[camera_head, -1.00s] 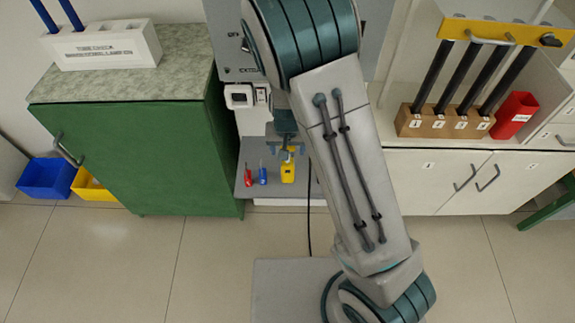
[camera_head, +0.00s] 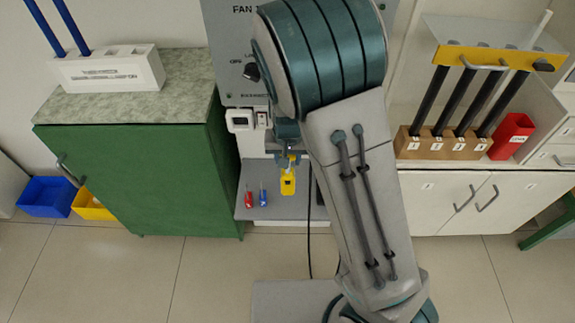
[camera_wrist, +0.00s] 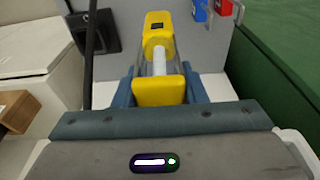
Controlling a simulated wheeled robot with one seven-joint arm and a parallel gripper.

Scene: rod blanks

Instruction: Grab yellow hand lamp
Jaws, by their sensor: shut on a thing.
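The yellow hand lamp (camera_head: 288,184) is in my gripper (camera_head: 288,160), in front of the grey shelf between the green cabinet and the white cupboard. In the wrist view the lamp (camera_wrist: 158,50) has a yellow head, a white middle section and a yellow near end. The blue fingers of my gripper (camera_wrist: 157,90) stand on both sides of the near end and are shut on it. In the head view the lamp hangs below the gripper, and my arm covers the area to its right.
A red lamp (camera_head: 249,198) and a blue lamp (camera_head: 263,197) stand on the grey shelf (camera_head: 275,211) left of the yellow one. The green cabinet (camera_head: 130,180) is close on the left, the white cupboard (camera_head: 440,200) on the right. A black cable (camera_head: 309,235) hangs down nearby.

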